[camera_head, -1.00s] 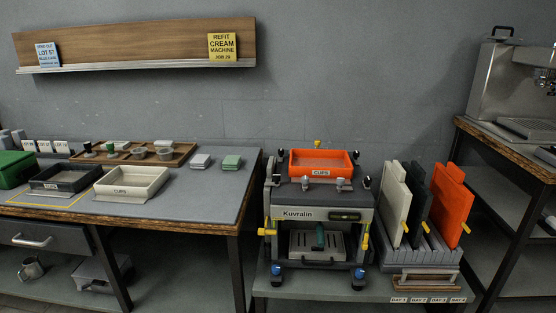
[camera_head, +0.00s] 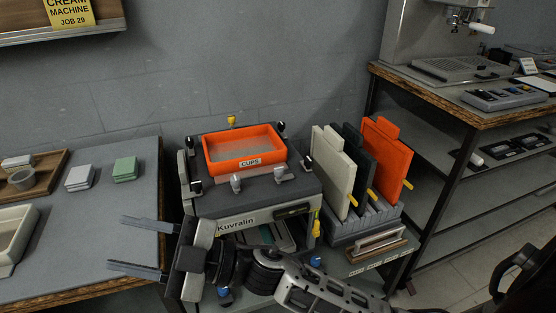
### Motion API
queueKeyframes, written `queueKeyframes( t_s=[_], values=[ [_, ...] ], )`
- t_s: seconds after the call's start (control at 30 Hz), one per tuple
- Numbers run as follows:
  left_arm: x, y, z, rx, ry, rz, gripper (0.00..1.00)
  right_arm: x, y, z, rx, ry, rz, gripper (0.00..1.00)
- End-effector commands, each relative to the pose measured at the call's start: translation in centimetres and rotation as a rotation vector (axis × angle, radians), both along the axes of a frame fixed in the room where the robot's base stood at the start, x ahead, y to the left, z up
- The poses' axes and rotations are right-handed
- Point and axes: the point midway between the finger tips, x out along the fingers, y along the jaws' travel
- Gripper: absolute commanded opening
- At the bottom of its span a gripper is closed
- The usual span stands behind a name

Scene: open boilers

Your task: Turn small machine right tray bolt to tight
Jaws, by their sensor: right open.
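The small machine (camera_head: 237,226), marked Kuvralin, stands on a low bench with an orange tray (camera_head: 212,163) labelled CUPS on top. Two light grey bolts stand in front of the tray, a left one (camera_head: 236,184) and a right one (camera_head: 279,174). I cannot tell how tight either is. My right gripper (camera_head: 117,242) is open and empty, its two fingers pointing left, at the machine's front left and well away from the right bolt. My right arm covers the lower front of the machine. My left gripper is not in view.
Black knobs stand around the machine's top, one at right (camera_head: 308,161). Upright white, dark and orange panels (camera_head: 386,158) stand in a rack close on the right. A workbench (camera_head: 100,222) with a green block (camera_head: 125,169) is at left. A wooden-topped counter (camera_head: 455,110) stands at right.

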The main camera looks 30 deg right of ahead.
Motion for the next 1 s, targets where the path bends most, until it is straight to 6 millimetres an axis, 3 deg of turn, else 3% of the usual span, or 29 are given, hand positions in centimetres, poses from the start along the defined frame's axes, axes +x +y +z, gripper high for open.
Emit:
queueKeyframes(
  t_s=[0.03, 0.1, 0.17, 0.23, 0.3, 0.37, 0.4, 0.5, 0.6, 0.73, 0.83, 1.0],
  values=[
    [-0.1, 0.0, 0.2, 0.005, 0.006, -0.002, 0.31, -0.6, 1.7, 1.2, -0.132, -0.129, 0.149, 0.45],
    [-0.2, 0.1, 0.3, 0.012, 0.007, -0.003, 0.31, -1.5, 3.0, 0.3, -0.357, -0.239, 0.34, 0.45],
    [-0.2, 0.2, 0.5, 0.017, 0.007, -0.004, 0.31, -1.3, 2.6, -1.4, -0.596, -0.286, 0.471, 0.45],
    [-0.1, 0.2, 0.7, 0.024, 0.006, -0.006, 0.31, 0.3, 0.1, -3.6, -0.913, -0.278, 0.566, 0.45],
    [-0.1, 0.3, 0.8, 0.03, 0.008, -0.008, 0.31, 3.2, -4.3, -4.9, -1.244, -0.203, 0.58, 0.45],
    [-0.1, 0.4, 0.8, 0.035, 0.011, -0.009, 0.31, 6.0, -9.1, -4.7, -1.507, -0.095, 0.53, 0.45],
    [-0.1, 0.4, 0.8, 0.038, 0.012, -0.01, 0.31, 7.6, -12.4, -3.9, -1.66, -0.008, 0.469, 0.45],
    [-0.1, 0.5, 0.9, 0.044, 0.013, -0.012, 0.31, 10.5, -19.8, -0.5, -1.943, 0.218, 0.27, 0.45],
    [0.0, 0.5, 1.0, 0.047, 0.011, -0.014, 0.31, 11.6, -24.7, 2.7, -2.088, 0.394, 0.093, 0.45],
    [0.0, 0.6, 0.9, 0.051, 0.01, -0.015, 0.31, 11.9, -27.7, 5.0, -2.159, 0.519, -0.039, 0.45],
    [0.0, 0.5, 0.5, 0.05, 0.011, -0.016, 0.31, 12.0, -28.4, 4.7, -2.172, 0.546, -0.067, 0.45],
    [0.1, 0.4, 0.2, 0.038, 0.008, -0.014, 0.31, 12.4, -29.3, 2.2, -2.171, 0.55, -0.062, 0.45]
  ],
)
